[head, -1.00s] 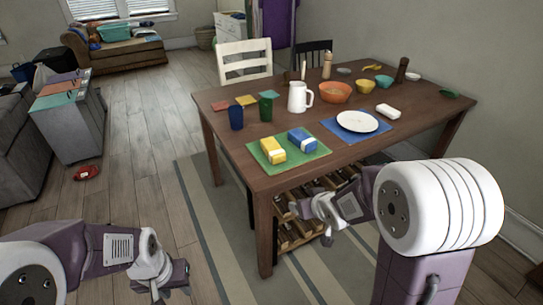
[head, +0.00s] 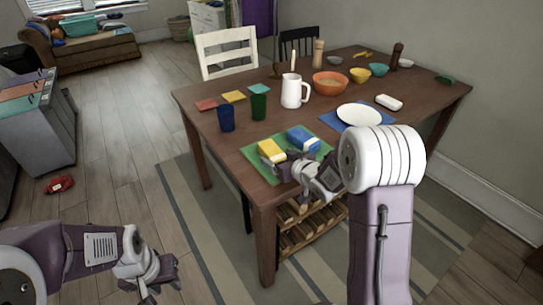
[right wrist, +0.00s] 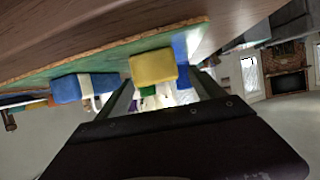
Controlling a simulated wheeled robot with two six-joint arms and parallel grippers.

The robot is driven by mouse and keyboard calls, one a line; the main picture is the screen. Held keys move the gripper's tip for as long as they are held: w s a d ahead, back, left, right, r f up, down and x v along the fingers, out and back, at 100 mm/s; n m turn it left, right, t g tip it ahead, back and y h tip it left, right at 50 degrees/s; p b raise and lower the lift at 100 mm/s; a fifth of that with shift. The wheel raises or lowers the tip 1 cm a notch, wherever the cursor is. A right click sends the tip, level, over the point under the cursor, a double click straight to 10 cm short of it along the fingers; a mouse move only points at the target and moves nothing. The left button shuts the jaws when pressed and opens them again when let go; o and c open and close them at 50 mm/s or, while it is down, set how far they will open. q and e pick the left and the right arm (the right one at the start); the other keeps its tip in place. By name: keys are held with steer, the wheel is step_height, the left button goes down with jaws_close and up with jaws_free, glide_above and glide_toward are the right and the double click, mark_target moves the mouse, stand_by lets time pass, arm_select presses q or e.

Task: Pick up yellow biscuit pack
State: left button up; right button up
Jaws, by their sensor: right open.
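The yellow biscuit pack (head: 271,151) lies on a green mat (head: 262,172) at the near left part of the table, beside a blue pack (head: 303,139). My right gripper (head: 287,172) is at the table's front edge, close to the yellow pack's near side. In the right wrist view, the right gripper (right wrist: 165,92) is open and empty, and the yellow pack (right wrist: 153,67) shows ahead, between the fingers' directions. That view is tilted, with the tabletop above. Whether a finger touches the pack cannot be told. My left gripper (head: 160,280) hangs at lower left, away from the table; its jaws are unclear.
The wooden table (head: 215,140) also holds a blue cup (head: 226,118), a green cup (head: 258,107), a white pitcher (head: 292,91), bowls and a white plate (head: 359,114). A rack (head: 310,232) stands beneath. A white chair (head: 226,50) stands behind.

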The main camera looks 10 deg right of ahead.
mark_target(273, 154)
steer(key=b+x, duration=0.1)
steer(key=x, duration=0.4)
steer(key=shift+w+d+f, duration=0.1)
steer(key=shift+w+f, duration=0.05)
steer(key=shift+f, duration=0.1)
steer(key=shift+r, duration=0.15)
steer(key=c, duration=1.6)
step_height(273, 154, up, 5)
steer(key=shift+d+p, duration=0.2)
steer(key=shift+p, duration=1.05)
steer(key=w+d+r+p, duration=0.2)
steer(key=d, duration=0.1)
steer(key=w+d+r+p, duration=0.4)
steer(key=d, duration=0.1)
steer(key=shift+d, duration=0.35)
steer(key=shift+w+d, duration=0.2)
steer(key=shift+d, duration=0.1)
